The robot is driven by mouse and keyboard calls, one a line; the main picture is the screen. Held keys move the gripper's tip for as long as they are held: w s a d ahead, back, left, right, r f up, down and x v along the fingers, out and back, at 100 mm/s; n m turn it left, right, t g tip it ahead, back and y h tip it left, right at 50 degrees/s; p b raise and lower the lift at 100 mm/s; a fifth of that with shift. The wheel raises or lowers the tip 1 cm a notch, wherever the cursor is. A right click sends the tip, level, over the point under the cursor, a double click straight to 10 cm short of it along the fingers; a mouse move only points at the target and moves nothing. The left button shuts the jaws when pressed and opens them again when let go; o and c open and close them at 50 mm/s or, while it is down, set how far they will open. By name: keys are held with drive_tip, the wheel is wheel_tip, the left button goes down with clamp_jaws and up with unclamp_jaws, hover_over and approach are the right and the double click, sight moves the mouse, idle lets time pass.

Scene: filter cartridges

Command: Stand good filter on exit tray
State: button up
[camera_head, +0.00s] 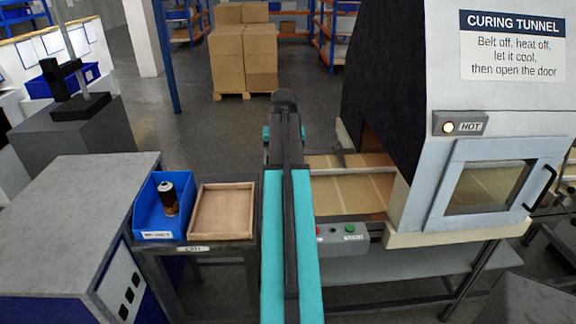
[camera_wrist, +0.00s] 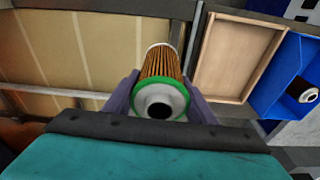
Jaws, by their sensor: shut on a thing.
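In the wrist view, my gripper (camera_wrist: 158,102) is shut on a filter (camera_wrist: 163,75) with orange-brown pleats, a green ring and a pale end cap with a dark hole. The fingers hold it on both sides near the green end. The exit tray (camera_head: 222,185) is a shallow, empty wooden tray on a stand labelled EXIT, left of my arm in the head view. It also shows in the wrist view (camera_wrist: 203,75), right of the held filter and apart from it. In the head view, my arm hides the filter and the fingers.
A blue bin (camera_head: 144,208) beside the tray holds a dark, brownish-stained filter (camera_head: 168,197). The curing tunnel (camera_head: 440,130) stands at right, its HOT lamp (camera_head: 448,127) lit and its door (camera_head: 487,187) shut. A tan belt (camera_head: 350,190) runs from it toward my arm.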

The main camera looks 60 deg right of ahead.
drive_tip(key=w+a+f+n+b, duration=0.1)
drive_tip(key=w+a+n, duration=0.1)
drive_tip(key=w+a, duration=0.55)
drive_tip(key=w+a+f+n, duration=0.15)
drive_tip(key=w+a, duration=0.35)
drive_tip(key=a, duration=0.6)
drive_tip(key=w+a+f+n+b, duration=0.1)
drive_tip(key=w+a+n, duration=0.1)
drive_tip(key=w+a, duration=0.55)
drive_tip(key=a+f+n+b, duration=0.1)
drive_tip(key=a+n, duration=0.2)
drive_tip(key=a, duration=1.3)
drive_tip(key=w+a+f+n+y+b, duration=0.1)
drive_tip(key=a+f+n, duration=0.1)
drive_tip(key=a, duration=1.4)
drive_tip(key=shift+w+f+n+t+y, duration=0.15)
drive_tip(key=shift+w+n+t+y, duration=0.15)
drive_tip(key=shift+n+t, duration=0.15)
drive_tip(key=shift+s, duration=0.25)
